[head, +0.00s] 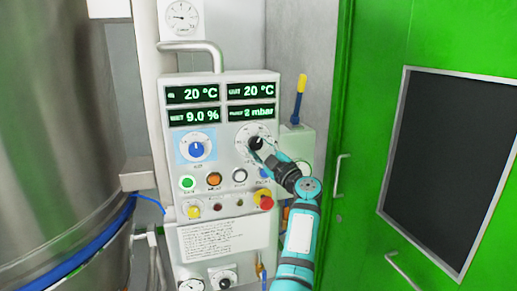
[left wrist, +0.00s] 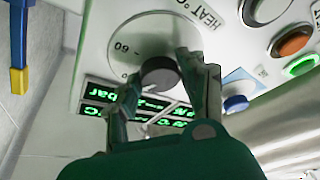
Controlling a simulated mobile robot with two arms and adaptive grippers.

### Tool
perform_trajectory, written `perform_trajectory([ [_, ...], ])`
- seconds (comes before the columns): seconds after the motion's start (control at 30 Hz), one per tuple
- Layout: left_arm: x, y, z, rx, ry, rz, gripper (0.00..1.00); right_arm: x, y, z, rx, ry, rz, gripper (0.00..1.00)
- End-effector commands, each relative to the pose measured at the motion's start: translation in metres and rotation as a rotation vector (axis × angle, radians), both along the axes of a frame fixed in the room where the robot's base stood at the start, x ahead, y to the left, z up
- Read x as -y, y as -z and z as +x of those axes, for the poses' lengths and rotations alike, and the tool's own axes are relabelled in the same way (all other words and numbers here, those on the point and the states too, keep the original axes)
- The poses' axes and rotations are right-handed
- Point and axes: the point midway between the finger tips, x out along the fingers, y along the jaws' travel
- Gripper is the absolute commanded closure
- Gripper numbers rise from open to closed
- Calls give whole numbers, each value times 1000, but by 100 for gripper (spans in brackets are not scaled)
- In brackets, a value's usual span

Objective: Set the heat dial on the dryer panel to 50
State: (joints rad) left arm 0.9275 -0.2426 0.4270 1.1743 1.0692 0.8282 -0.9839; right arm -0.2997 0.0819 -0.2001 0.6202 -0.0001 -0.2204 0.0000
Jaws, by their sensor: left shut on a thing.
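The dryer panel (head: 219,152) is a pale control box with green readouts. The heat dial (head: 256,143) is a dark round knob on a white scale disc at its right side. In the left wrist view the heat dial (left wrist: 160,76) shows near the middle, with "HEAT °C" and "60" printed by it, seen turned over. My left gripper (head: 262,150) is shut on the knob, with one finger on each side; its fingers also show in the left wrist view (left wrist: 159,80). The fingers hide part of the scale, and I cannot read the dial's setting. My right gripper is not in view.
A blue knob (head: 196,149) is left of the heat dial. Several push buttons and a red emergency stop (head: 263,199) sit below. A steel vessel (head: 60,150) stands at left. A green door (head: 365,130) is at right. A yellow-and-blue handle (head: 299,97) rises behind the panel.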

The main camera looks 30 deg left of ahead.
Motion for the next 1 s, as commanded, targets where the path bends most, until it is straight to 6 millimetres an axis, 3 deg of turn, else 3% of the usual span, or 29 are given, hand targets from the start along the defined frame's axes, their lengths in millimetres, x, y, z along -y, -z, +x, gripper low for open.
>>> perform_trajectory([
  [0.53, 0, 2, 1, 15, 2, -18, 91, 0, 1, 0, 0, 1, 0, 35],
  [0.57, 0, 1, 1, 15, 2, -18, 55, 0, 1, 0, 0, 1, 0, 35],
  [0.7, 0, 1, 0, 15, 2, -16, 36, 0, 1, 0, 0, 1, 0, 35],
  [1.0, 0, -2, 0, 17, 1, -15, 35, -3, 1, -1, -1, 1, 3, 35],
])
